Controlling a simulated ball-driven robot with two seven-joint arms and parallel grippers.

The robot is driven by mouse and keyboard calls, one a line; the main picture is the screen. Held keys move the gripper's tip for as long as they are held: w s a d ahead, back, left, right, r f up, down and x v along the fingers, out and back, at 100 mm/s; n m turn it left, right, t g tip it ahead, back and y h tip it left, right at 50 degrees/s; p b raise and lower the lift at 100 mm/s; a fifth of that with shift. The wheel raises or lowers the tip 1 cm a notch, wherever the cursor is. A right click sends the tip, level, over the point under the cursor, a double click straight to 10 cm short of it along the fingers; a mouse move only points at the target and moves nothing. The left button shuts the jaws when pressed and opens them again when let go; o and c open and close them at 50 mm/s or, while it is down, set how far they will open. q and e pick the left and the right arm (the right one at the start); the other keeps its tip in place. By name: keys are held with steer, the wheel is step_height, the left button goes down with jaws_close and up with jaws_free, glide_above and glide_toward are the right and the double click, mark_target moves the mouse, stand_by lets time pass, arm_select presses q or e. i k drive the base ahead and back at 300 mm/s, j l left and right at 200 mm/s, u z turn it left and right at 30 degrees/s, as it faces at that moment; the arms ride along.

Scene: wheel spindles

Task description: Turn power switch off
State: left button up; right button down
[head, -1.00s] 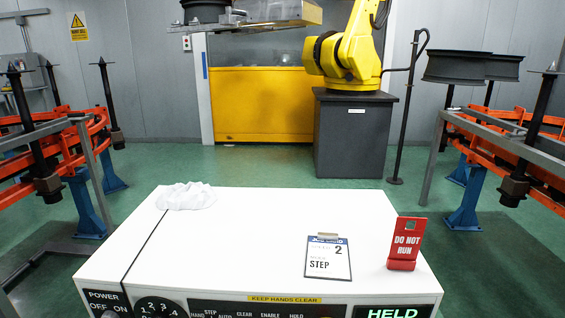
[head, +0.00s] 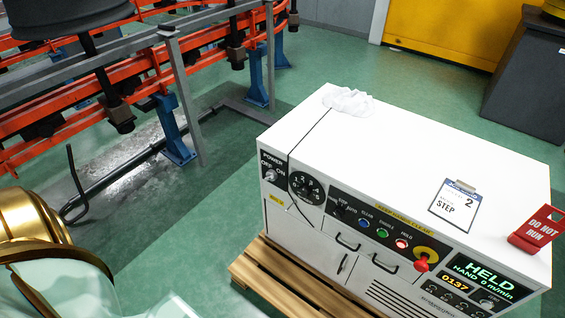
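The power switch (head: 268,177) is a small knob at the upper left corner of the white control cabinet's front (head: 310,215). It sits under a black label (head: 270,158) reading POWER, OFF and ON. The knob's direction is too small to read surely. Part of my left arm, gold and pale, shows at the lower left, apart from the cabinet; its gripper fingers are not visible. My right gripper is out of view.
A numbered dial (head: 306,187) sits right of the switch. Coloured buttons, a red knob (head: 421,262) and a lit HELD display (head: 487,280) lie farther right. A white cloth (head: 348,101), a clipboard (head: 453,206) and a red DO NOT RUN sign (head: 537,228) are on top.

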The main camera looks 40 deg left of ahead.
mark_target(271, 175)
steer(key=u, duration=1.2)
